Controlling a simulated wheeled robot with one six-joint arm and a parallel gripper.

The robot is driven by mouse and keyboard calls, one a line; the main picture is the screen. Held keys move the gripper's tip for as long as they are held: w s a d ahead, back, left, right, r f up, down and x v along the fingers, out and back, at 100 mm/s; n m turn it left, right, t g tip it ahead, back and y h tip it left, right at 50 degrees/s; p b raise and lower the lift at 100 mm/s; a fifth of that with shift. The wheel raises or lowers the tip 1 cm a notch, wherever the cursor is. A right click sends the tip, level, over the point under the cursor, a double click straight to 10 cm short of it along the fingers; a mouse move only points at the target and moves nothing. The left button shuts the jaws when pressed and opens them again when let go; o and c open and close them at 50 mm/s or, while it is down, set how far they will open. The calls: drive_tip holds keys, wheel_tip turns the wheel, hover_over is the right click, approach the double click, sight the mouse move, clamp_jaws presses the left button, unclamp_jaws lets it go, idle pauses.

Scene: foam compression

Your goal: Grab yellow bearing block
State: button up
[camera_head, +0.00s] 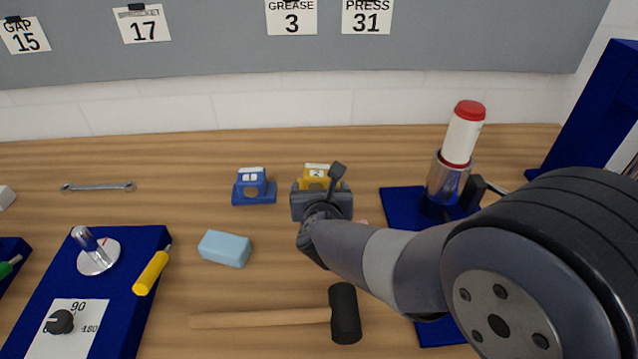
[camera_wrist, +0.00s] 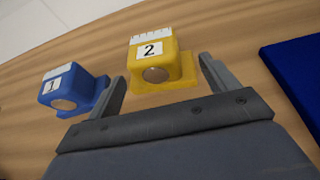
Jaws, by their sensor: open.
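The yellow bearing block (camera_wrist: 163,62), labelled 2, stands on the wooden table. In the wrist view it lies ahead of my gripper (camera_wrist: 160,78), roughly between the two open fingers. In the head view only the upper part of the yellow block (camera_head: 318,172) shows; my gripper (camera_head: 322,182) hides the rest. The jaws are open, and I see no contact with the block. A blue bearing block (camera_head: 254,186), labelled 1, stands to the left. It also shows in the wrist view (camera_wrist: 74,90), close outside the left finger.
A light blue foam block (camera_head: 225,248) and a mallet (camera_head: 343,313) lie nearer. A blue plate (camera_head: 400,204) with a red-capped white cylinder (camera_head: 463,135) stands right. A blue panel (camera_head: 125,300) with a yellow-handled tool (camera_head: 151,273) is left. A wrench (camera_head: 98,187) lies behind.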

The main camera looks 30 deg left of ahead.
sight(319, 185)
drive_tip(key=shift+x, duration=2.65)
drive_tip(key=shift+r, duration=0.1)
